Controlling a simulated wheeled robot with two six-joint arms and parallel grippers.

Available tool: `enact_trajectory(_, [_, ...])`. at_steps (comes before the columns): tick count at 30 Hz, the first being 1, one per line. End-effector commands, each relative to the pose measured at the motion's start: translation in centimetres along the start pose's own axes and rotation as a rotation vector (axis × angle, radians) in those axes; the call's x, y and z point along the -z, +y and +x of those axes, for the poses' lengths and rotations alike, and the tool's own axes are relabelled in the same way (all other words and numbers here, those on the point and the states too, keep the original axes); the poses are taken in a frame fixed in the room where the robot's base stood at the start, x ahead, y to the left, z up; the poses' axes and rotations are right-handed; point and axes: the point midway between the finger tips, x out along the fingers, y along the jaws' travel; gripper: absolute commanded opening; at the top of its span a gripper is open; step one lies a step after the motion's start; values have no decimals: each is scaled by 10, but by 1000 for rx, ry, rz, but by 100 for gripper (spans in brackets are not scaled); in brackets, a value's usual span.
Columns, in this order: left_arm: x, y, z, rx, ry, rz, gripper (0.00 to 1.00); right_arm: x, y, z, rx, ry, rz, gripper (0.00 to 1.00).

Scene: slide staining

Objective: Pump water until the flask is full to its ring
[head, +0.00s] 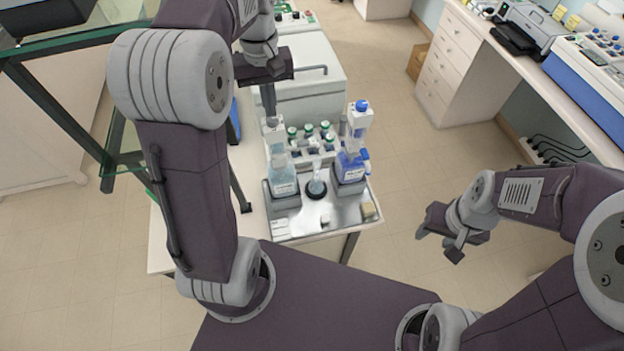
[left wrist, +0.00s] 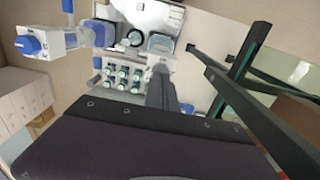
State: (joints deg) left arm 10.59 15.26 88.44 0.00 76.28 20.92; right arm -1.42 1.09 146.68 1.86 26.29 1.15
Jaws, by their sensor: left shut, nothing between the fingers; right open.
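A bottle of pale blue liquid (head: 283,183) with a pump head stands in a grey holder at the left of a metal tray (head: 340,215). My left gripper (head: 271,112) is shut and empty, pointing down right over that pump head; whether it touches cannot be told. Its fingers also show in the left wrist view (left wrist: 158,90). A small clear flask (head: 317,187) stands on a black round base between the two bottles; its ring and liquid level are too small to read. A dark blue bottle (head: 351,166) with a blue-capped pump stands right of it. My right gripper (head: 438,246) is open and empty, off the table.
A rack of green-capped vials (head: 313,141) sits behind the bottles. A grey box-shaped machine (head: 312,90) stands behind it. A small tan block (head: 368,210) lies at the tray's right front. A glass-topped stand (head: 75,42) is at the left. Open floor lies right of the table.

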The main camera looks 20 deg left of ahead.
Motion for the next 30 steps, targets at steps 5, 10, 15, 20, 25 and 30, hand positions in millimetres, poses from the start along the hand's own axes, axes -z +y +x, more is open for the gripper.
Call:
enact_trajectory(5, [0, 0, 8, 0, 0, 0, 0, -1, 0, 6, 0, 0, 0, 48])
enact_trajectory(10, [0, 0, 14, 0, 0, 0, 0, -1, 0, 10, 0, 0, 0, 48])
enact_trajectory(15, [0, 0, 20, 1, -2, 0, 0, -2, 0, 14, 0, 0, 0, 48])
enact_trajectory(20, [-1, 0, 26, 1, -3, 0, 0, -2, 0, 18, 0, 0, 0, 48])
enact_trajectory(25, [-1, 0, 32, 1, -3, 0, 0, -2, 0, 22, 0, 0, 0, 48])
enact_trajectory(30, [0, 0, 38, 1, -3, 0, 0, -3, 0, 27, 0, 0, 0, 48])
